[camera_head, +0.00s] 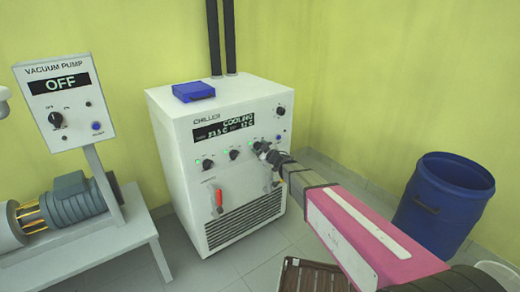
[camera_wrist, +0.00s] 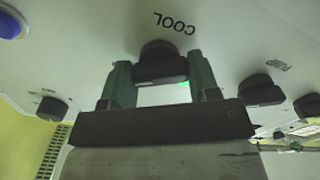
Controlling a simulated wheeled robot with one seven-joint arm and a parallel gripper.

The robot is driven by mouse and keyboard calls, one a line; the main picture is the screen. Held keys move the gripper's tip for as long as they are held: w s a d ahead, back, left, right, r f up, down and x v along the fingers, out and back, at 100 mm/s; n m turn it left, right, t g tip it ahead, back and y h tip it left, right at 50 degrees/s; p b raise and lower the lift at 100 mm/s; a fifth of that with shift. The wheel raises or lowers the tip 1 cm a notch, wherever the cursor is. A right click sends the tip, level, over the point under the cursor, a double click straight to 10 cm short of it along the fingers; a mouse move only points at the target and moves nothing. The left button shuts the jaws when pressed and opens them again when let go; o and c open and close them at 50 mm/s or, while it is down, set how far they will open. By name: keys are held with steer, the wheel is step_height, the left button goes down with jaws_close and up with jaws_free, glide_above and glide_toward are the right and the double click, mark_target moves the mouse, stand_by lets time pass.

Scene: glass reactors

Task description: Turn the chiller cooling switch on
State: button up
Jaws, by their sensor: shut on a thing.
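The chiller (camera_head: 172,125) is a white cabinet against the yellow wall, with a row of black knobs and a display (camera_head: 226,129) that reads "COOLING" with temperature figures below. The cooling switch is a black knob (camera_wrist: 163,60) beside the upside-down label "COOL" in the wrist view. My gripper (camera_head: 263,150) is at the right end of the knob row in the head view and hides the knob there. In the wrist view my gripper (camera_wrist: 160,70) has its two greenish fingers on either side of the knob, shut on it. A green light shows just behind the knob.
Beside it in the wrist view is a knob (camera_wrist: 262,90) labelled "PUMP". A blue box (camera_head: 194,91) lies on the chiller. A vacuum pump panel (camera_head: 62,103) reading "OFF" stands left, and a blue barrel (camera_head: 443,205) right. A dark crate (camera_head: 312,276) is on the floor.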

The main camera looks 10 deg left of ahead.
steer(key=o, duration=0.9)
steer(key=v, duration=1.1)
steer(key=shift+w, duration=0.1)
